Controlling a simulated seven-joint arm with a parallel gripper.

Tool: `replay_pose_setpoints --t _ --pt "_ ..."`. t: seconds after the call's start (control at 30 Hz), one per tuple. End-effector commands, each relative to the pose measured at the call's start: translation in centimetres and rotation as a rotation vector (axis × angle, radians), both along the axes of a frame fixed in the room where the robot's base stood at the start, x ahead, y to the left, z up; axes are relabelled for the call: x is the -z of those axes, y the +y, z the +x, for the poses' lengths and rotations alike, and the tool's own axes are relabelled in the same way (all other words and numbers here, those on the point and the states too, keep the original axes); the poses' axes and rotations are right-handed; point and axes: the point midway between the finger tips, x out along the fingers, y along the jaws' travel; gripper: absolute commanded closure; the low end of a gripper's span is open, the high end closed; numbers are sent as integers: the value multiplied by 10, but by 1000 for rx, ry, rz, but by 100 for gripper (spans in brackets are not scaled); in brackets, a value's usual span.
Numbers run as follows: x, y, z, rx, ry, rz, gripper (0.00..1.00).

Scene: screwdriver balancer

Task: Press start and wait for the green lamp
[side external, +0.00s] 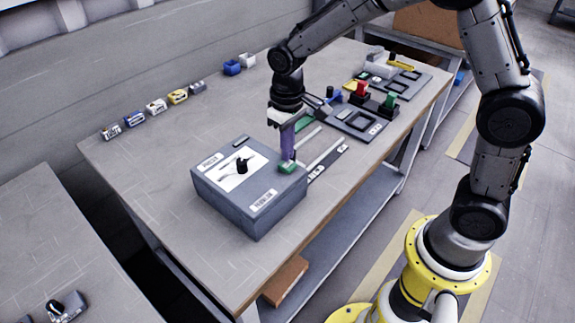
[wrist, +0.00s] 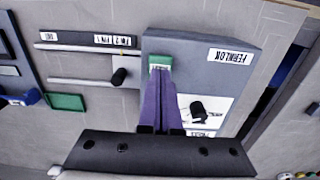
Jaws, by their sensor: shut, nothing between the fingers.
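A grey box (side external: 225,195) stands on the table, with a white dial panel (side external: 232,180) and a black knob (side external: 241,167) on top. A green button-like piece (side external: 288,168) sits at the box's right corner; it also shows in the wrist view (wrist: 160,61). My gripper (side external: 288,158) is shut and empty, pointing down with its purple fingertips at this green piece. In the wrist view the fingertips (wrist: 160,73) overlap its near edge; I cannot tell whether it is pressed. I cannot make out a lit lamp.
Beside the box lie pale rails (wrist: 80,48) with a black knob (wrist: 120,76) and a green plate (wrist: 65,101). Behind stand red (side external: 361,88) and green (side external: 388,101) pieces in a dark holder. Several small labelled blocks (side external: 156,107) line the back edge. The table's front left is clear.

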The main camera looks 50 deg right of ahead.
Motion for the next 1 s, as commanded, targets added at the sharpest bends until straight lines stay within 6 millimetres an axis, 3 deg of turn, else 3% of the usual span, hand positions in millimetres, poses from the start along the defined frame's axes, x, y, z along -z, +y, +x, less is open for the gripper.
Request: replay_pose_setpoints --t 1.0 --pt "14 0 0 0 1 0 100"
